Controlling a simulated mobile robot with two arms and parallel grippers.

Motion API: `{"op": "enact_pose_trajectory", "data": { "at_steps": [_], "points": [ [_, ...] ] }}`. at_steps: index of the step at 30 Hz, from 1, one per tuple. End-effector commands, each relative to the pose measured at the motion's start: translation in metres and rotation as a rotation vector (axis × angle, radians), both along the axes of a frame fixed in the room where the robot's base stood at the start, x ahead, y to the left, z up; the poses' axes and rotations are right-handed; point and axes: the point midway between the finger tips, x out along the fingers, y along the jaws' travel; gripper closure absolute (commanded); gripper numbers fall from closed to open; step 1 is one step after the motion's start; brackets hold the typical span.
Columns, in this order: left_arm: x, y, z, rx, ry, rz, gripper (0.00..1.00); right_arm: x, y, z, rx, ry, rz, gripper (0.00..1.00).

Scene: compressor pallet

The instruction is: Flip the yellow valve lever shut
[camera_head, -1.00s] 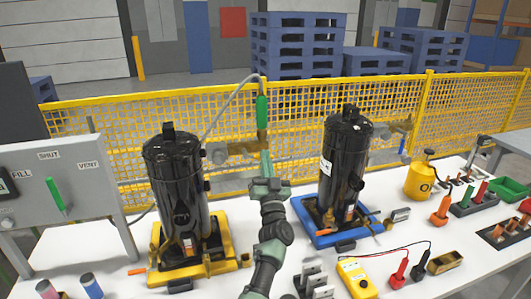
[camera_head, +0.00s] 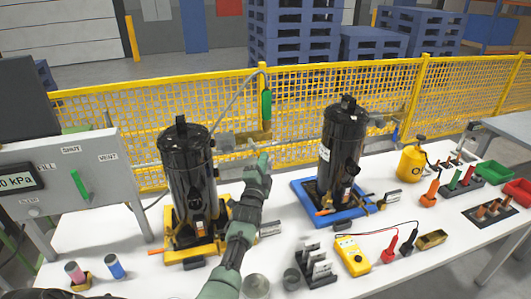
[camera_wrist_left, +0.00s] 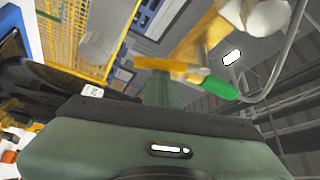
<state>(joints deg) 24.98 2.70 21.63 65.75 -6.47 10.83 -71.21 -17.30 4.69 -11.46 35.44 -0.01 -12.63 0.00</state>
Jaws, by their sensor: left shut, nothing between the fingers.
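My left gripper (camera_head: 263,162) is shut and empty, pointing up between the two black compressors. Above and behind it, a small brassy-yellow valve part (camera_head: 252,144) sits on the pipe at the fence; its lever is too small to make out here. In the left wrist view, my shut fingers (camera_wrist_left: 160,88) point at a yellow-orange bar (camera_wrist_left: 165,64), which looks like the lever. The bar lies just past the fingertips; I cannot tell whether they touch. A green sleeve (camera_wrist_left: 218,88) is beside it. My right gripper is not in view.
The left compressor (camera_head: 187,175) stands on a yellow base, the right compressor (camera_head: 342,150) on a blue base. A green-sleeved hose (camera_head: 266,104) hangs at the yellow fence (camera_head: 330,95). A grey panel (camera_head: 70,170) stands left. A yellow meter (camera_head: 352,254) lies on the white table.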

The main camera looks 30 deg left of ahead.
Motion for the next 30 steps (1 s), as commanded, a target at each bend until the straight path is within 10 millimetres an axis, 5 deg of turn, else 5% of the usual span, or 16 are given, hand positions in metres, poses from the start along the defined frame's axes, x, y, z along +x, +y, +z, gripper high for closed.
{"op": "enact_pose_trajectory", "data": {
  "at_steps": [30],
  "points": [
    [-0.017,0.015,-0.009,0.016,0.021,0.002,1.0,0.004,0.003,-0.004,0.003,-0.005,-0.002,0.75]
  ]
}}
